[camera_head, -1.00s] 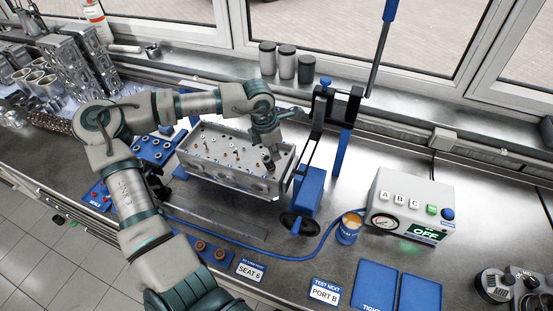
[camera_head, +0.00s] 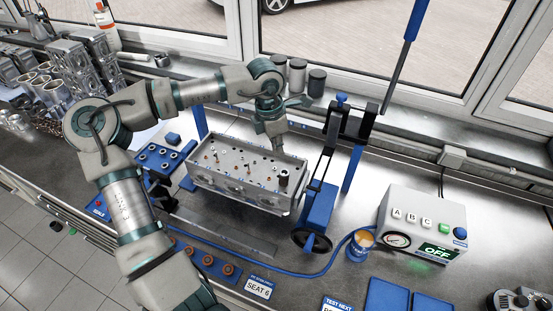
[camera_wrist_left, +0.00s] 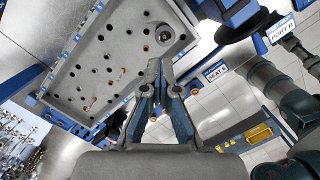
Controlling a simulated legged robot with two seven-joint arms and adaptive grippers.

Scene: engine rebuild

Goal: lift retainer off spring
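The cylinder head (camera_head: 236,191) lies on the bench, with several small stems on its top. A short dark upright cylinder (camera_head: 283,178), apparently the spring, stands at its right end. In the left wrist view, its round grey top (camera_wrist_left: 165,35), apparently the retainer, has a small pale centre. My left gripper (camera_head: 279,150) is above the head and behind the spring, apart from it. In the left wrist view, my left fingertips (camera_wrist_left: 160,65) come together below the round top in the picture, with nothing clear between them. My right gripper is not in view.
A blue lever press (camera_head: 320,205) stands right of the head. A blue cup (camera_head: 358,246) and a control box (camera_head: 424,226) reading OFF are farther right. A blue holed block (camera_head: 161,160) is left of the head. Dark canisters (camera_head: 297,76) stand by the window.

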